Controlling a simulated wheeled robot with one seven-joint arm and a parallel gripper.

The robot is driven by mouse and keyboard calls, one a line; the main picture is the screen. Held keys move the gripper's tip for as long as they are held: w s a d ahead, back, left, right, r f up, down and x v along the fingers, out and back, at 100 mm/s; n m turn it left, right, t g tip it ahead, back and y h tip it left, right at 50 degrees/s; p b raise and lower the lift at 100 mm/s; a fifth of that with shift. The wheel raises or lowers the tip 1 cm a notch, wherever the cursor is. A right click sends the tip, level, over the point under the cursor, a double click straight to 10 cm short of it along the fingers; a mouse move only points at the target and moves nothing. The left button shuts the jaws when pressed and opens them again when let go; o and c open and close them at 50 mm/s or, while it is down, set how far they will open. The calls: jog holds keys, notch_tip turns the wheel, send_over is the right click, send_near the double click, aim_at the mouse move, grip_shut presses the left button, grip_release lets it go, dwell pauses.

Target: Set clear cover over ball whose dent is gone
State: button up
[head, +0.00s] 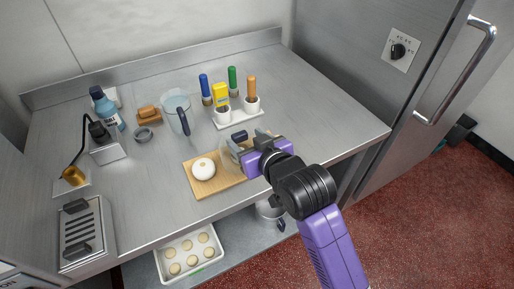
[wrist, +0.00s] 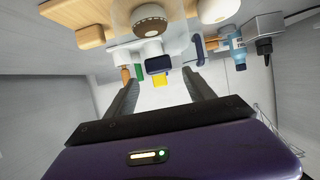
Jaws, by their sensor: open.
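A plain white dough ball (head: 203,169) sits on the left part of a wooden board (head: 206,188). I make out no dent in it. My gripper (head: 257,152) is over the board's right end, open and with nothing between its jaws. The clear cover (head: 229,151) shows faintly just left of my gripper. In the wrist view its see-through outline (wrist: 121,14) is at the top centre, beyond my fingertips (wrist: 160,77), around or in front of a round white-and-brown thing (wrist: 150,20). I cannot tell if that is a second ball.
Behind the board stands a white holder (head: 238,119) with colored-handled tools. A tray of dough rounds (head: 188,255) is on the lower shelf. The table's right side is clear.

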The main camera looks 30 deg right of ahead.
jog(key=v, duration=0.6)
jog(key=shift+s+r, duration=0.2)
jog(key=shift+s, duration=0.15)
jog(key=shift+f, duration=0.1)
jog(key=s+f, duration=0.4)
jog(key=s, duration=0.4)
jog(key=s+f, duration=0.5)
jog(key=s, duration=0.3)
jog(key=s+r+t, duration=0.1)
jog(key=s+r, duration=0.2)
jog(key=s, duration=1.3)
jog(key=shift+s, duration=0.3)
